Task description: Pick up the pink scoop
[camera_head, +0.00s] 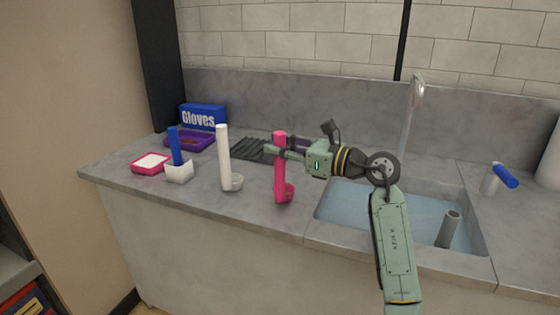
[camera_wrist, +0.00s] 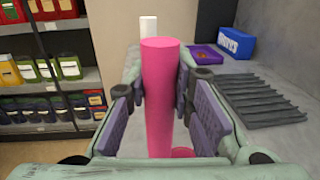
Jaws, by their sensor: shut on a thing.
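The pink scoop (camera_head: 279,180) stands upright with its handle up and its small cup at the bottom right, over the grey counter to the left of the sink. I cannot tell whether its bottom touches the counter. My gripper (camera_head: 273,149) reaches in from the right and is shut on the upper part of the handle. In the wrist view the pink handle (camera_wrist: 162,95) stands between the two finger pads of my gripper (camera_wrist: 160,105). The scoop's cup is mostly hidden there behind the handle and fingers.
A white scoop (camera_head: 223,158) stands to the left. A dark rack (camera_head: 248,149) lies behind. The water-filled sink (camera_head: 400,216) with its faucet (camera_head: 414,100) is right.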

